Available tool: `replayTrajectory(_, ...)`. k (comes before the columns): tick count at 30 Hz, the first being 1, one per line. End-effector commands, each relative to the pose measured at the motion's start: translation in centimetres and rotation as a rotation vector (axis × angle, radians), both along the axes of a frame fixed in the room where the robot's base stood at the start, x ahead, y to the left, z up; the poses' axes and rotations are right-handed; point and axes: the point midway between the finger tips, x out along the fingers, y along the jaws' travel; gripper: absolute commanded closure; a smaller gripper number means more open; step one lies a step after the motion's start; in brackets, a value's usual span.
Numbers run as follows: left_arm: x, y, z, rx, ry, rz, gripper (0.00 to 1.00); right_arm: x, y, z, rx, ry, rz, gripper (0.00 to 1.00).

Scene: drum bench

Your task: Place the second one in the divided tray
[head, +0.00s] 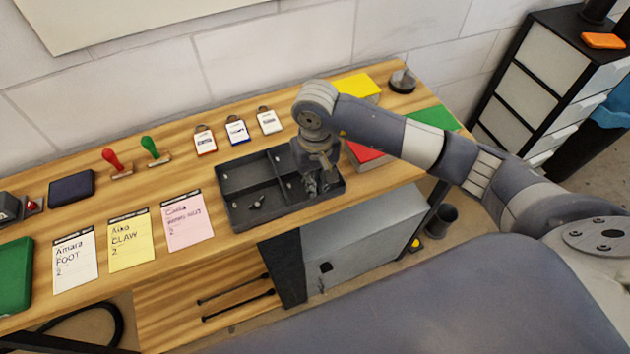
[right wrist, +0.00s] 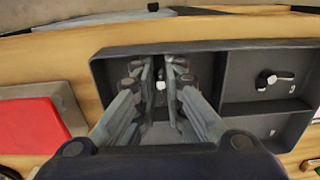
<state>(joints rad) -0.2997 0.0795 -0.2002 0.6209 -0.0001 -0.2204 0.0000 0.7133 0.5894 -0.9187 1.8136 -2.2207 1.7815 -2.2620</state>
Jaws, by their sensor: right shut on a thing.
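The dark grey divided tray (head: 232,222) lies on the wooden bench; it also fills the right of the right wrist view (right wrist: 97,75). A small dark part with a pale centre (head: 257,203) lies in its front left compartment and also shows in the right wrist view (right wrist: 275,80). My right gripper (head: 318,184) points down into the tray's right compartment. In the right wrist view its fingers (right wrist: 163,72) are close together around a small part with a pale end (right wrist: 160,86). The fingers hide most of it, and I cannot tell whether it touches the tray floor. My left gripper is not in view.
A red box (head: 365,155) stands close right of the tray, with yellow (head: 358,88) and green (head: 433,117) ones behind. White (head: 73,262), yellow (head: 130,242) and pink (head: 187,220) cards lie left. Several tags (head: 237,130) and stamps (head: 151,150) are behind.

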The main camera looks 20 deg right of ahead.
Motion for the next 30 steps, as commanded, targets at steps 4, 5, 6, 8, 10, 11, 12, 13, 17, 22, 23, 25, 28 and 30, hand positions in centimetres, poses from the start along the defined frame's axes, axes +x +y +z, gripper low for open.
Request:
replayTrajectory(4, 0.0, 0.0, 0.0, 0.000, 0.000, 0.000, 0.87, 0.0, 0.0, 0.0, 0.000, 0.000, 0.000, 0.70)
replayTrajectory(5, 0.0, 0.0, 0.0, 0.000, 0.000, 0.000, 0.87, 0.0, 0.0, 0.0, 0.000, 0.000, 0.000, 0.70)
replayTrajectory(6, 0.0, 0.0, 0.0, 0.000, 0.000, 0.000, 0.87, 0.0, 0.0, 0.0, 0.000, 0.000, 0.000, 0.70)
replayTrajectory(8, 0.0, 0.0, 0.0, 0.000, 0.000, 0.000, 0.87, 0.0, 0.0, 0.0, 0.000, 0.000, 0.000, 0.70)
replayTrajectory(10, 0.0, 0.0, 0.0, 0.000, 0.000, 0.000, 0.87, 0.0, 0.0, 0.0, 0.000, 0.000, 0.000, 0.70)
replayTrajectory(11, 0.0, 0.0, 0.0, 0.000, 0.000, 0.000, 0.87, 0.0, 0.0, 0.0, 0.000, 0.000, 0.000, 0.70)
replayTrajectory(12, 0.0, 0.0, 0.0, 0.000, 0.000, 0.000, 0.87, 0.0, 0.0, 0.0, 0.000, 0.000, 0.000, 0.70)
replayTrajectory(13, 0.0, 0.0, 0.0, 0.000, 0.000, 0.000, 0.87, 0.0, 0.0, 0.0, 0.000, 0.000, 0.000, 0.70)
replayTrajectory(17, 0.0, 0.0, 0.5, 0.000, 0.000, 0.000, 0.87, 0.0, 0.0, 0.5, 0.000, -0.001, 0.000, 0.70)
replayTrajectory(22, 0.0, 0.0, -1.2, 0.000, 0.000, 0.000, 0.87, 0.2, 0.0, 3.1, 0.000, -0.008, 0.001, 0.70)
replayTrajectory(23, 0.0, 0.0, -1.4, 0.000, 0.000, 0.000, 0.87, 0.3, 0.0, 3.7, 0.000, -0.009, 0.002, 0.70)
replayTrajectory(25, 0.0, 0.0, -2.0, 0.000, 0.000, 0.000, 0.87, 0.2, -0.1, 5.2, -0.001, -0.008, 0.002, 0.70)
replayTrajectory(28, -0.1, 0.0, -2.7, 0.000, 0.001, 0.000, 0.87, 0.2, -0.1, 7.3, -0.001, -0.007, 0.002, 0.70)
replayTrajectory(30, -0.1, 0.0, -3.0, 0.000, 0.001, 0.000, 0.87, 0.2, -0.1, 8.7, -0.001, -0.007, 0.000, 0.70)
